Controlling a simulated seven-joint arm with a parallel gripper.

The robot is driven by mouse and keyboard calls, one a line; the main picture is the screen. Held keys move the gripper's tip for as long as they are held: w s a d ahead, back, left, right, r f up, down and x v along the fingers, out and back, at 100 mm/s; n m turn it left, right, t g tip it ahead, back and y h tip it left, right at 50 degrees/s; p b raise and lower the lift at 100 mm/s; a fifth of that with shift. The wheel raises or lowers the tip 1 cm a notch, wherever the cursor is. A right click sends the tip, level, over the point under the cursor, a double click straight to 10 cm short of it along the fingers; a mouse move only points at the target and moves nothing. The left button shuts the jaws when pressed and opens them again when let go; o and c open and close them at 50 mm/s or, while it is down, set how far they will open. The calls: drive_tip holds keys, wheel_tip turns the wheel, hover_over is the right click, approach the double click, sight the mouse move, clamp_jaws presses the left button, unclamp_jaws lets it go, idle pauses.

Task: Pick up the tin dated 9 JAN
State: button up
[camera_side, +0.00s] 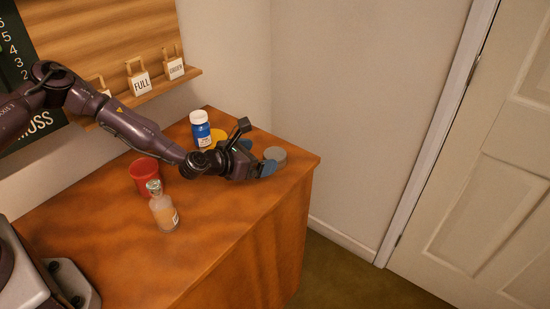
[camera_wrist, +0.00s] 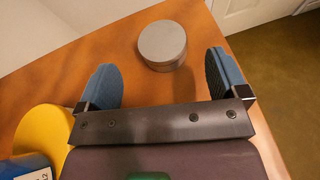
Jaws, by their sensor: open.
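A round grey tin (camera_side: 275,154) stands near the right end of the wooden table. No date can be read on it in either view. My gripper (camera_side: 258,157) is open beside the tin, low over the table. In the wrist view the same tin (camera_wrist: 162,45) lies ahead of and between the two blue fingers of my gripper (camera_wrist: 163,78), nearer the right finger. The tin does not appear to be held. In the side view the fingers partly overlap the tin's near side.
A blue and white bottle (camera_side: 200,128) and a yellow round thing (camera_side: 217,138) stand behind my gripper. A red cup (camera_side: 146,174) and a glass bottle (camera_side: 163,207) stand further left. The wooden table (camera_side: 215,225) is clear in front, with its edge close to the tin.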

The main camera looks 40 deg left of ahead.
sight(273, 155)
drive_tip(key=shift+x, duration=3.15)
drive_tip(key=shift+d+f, duration=0.1)
drive_tip(key=shift+f, duration=0.05)
drive_tip(key=c, duration=1)
